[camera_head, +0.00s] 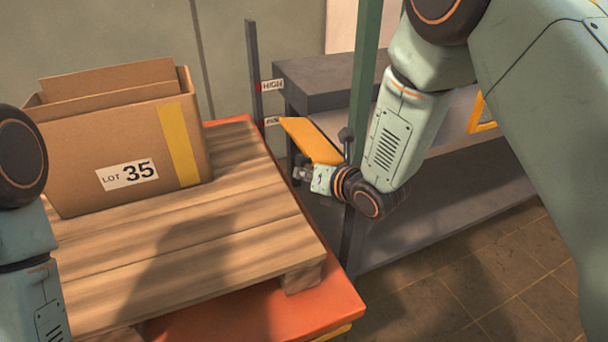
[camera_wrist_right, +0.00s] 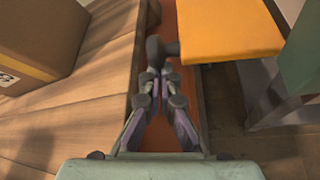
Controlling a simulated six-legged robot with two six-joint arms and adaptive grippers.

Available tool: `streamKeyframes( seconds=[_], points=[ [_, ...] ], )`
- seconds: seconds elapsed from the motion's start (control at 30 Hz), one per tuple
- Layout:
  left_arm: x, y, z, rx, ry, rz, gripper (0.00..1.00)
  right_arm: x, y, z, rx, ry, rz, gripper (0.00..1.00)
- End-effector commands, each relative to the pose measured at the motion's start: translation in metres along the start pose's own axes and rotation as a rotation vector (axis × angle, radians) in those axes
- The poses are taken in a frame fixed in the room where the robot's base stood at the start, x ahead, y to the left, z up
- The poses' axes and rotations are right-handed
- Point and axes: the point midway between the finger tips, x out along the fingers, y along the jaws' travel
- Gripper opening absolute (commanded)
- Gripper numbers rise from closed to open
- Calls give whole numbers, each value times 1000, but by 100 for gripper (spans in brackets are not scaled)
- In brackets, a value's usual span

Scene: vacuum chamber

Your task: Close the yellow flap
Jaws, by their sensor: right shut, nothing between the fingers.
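The yellow flap (camera_head: 312,140) is a flat orange-yellow plate that slopes down to the right beside the dark green post. In the right wrist view the flap (camera_wrist_right: 228,32) fills the upper right, with a dark rounded knob (camera_wrist_right: 156,48) at its left edge. My right gripper (camera_head: 301,174) is below the flap's lower part in the head view. In the right wrist view my right gripper (camera_wrist_right: 160,84) is shut and empty, its tips just short of the knob. I cannot tell whether they touch. My left gripper is out of view; only part of that arm shows.
A cardboard box (camera_head: 75,160) marked LOT 35 stands open on a wooden pallet (camera_head: 215,245) over an orange base (camera_head: 345,300). A green post (camera_head: 364,80) and grey shelving (camera_head: 440,200) stand close to my right arm. Tiled floor (camera_head: 470,280) is free at lower right.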

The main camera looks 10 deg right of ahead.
Motion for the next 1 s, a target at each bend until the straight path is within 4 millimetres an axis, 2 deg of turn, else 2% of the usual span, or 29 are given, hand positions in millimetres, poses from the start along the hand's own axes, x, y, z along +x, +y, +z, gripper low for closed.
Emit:
streamKeyframes(
  seconds=[0.03, 0.4, 1.0],
  points=[
    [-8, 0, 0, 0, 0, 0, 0, -4, 3, 11, 20, -8, 10, 0],
    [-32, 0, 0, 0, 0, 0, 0, -21, 7, 43, 338, -9, 179, 0],
    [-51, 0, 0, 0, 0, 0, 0, -44, -8, 85, 780, -6, 417, 0]
  ],
)
